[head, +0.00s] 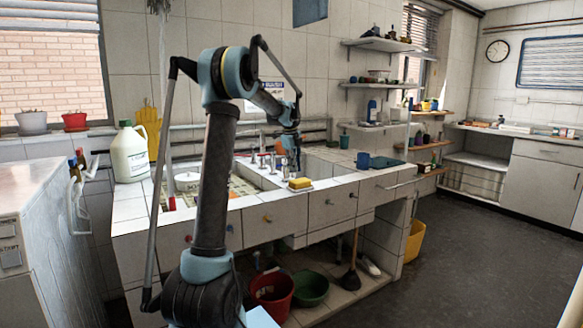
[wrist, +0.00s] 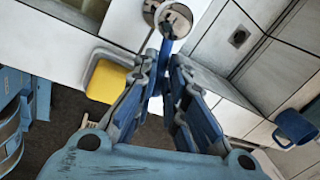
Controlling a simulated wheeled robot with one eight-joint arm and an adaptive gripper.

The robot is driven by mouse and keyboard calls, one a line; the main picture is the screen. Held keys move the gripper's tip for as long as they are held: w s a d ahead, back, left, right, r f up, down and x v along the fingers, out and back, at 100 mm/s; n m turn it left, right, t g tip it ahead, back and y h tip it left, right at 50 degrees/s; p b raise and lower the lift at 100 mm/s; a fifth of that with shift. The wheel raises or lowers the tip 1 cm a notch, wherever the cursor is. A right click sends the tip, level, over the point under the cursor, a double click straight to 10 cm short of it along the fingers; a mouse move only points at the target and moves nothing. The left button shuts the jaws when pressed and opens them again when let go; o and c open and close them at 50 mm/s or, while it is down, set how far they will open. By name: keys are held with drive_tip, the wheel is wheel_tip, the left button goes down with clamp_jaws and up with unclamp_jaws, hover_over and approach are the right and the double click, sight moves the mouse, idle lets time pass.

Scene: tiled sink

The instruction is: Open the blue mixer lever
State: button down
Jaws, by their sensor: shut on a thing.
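The blue mixer lever (wrist: 166,48) shows in the wrist view as a narrow blue strip running from the round chrome mixer body (wrist: 174,19) down between my fingers. My gripper (wrist: 163,66) is shut on the lever, with one finger on each side of it. Most of the lever is hidden between the fingers. In the head view my gripper (head: 291,148) points down at the chrome taps along the middle of the tiled sink. The lever cannot be made out there behind my gripper.
A yellow sponge (head: 300,183) lies on the front sink ledge, close to my gripper; it also shows in the wrist view (wrist: 107,80). A blue mug (head: 363,160) stands to the right. A white jug (head: 129,153) stands at the left end.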

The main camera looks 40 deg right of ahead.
drive_tip(key=shift+w, duration=0.1)
drive_tip(key=c, duration=1.7)
unclamp_jaws()
drive_tip(key=shift+o, duration=0.2)
drive_tip(key=shift+r, duration=0.1)
wheel_tip(320, 180, up, 12)
drive_tip(key=a, duration=0.2)
drive_tip(key=shift+s+a+f, duration=0.2)
drive_tip(key=shift+s, duration=0.05)
